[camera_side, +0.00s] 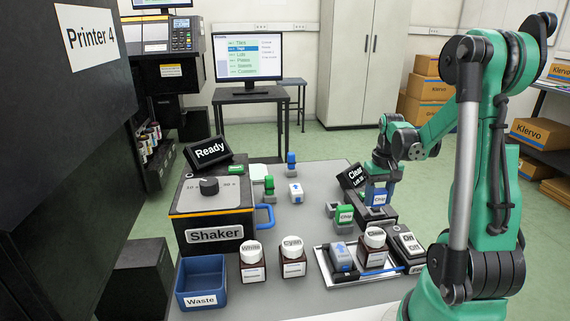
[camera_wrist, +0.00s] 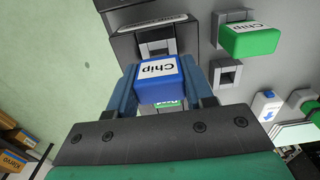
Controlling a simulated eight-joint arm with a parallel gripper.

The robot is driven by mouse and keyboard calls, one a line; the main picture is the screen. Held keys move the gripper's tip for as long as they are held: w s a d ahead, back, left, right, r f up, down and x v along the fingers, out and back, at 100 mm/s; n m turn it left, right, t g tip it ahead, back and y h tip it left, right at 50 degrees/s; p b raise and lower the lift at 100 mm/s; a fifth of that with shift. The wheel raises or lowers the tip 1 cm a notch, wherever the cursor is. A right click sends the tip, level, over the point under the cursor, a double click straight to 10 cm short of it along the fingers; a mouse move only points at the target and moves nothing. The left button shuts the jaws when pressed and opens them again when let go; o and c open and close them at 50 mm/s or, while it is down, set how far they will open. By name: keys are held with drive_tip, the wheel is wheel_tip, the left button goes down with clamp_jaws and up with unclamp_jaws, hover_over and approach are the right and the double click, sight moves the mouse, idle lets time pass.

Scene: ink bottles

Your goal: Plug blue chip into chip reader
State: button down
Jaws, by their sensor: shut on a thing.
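The blue chip (camera_side: 379,198), with a white "Chip" label, is held upright between the fingers of my gripper (camera_side: 380,186). In the wrist view the blue chip (camera_wrist: 160,90) sits between the two blue fingers of my gripper (camera_wrist: 160,85). In the wrist view the reader (camera_wrist: 125,45) has a square grey socket that looks empty, just above the chip in the picture. Whether the chip's lower end touches the reader is hidden.
A green chip (camera_side: 345,213) stands in a grey holder near an empty grey holder (camera_wrist: 227,75). A metal tray (camera_side: 345,281) holds a bottle. Cyan (camera_side: 293,268) and white (camera_side: 252,273) bottles, the shaker (camera_side: 213,220) and waste bin (camera_side: 203,283) stand left. Mid-table has some free room.

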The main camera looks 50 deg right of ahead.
drive_tip(key=shift+f, duration=0.6)
idle(0.9)
unclamp_jaws()
idle(0.5)
drive_tip(key=shift+r, duration=3.55)
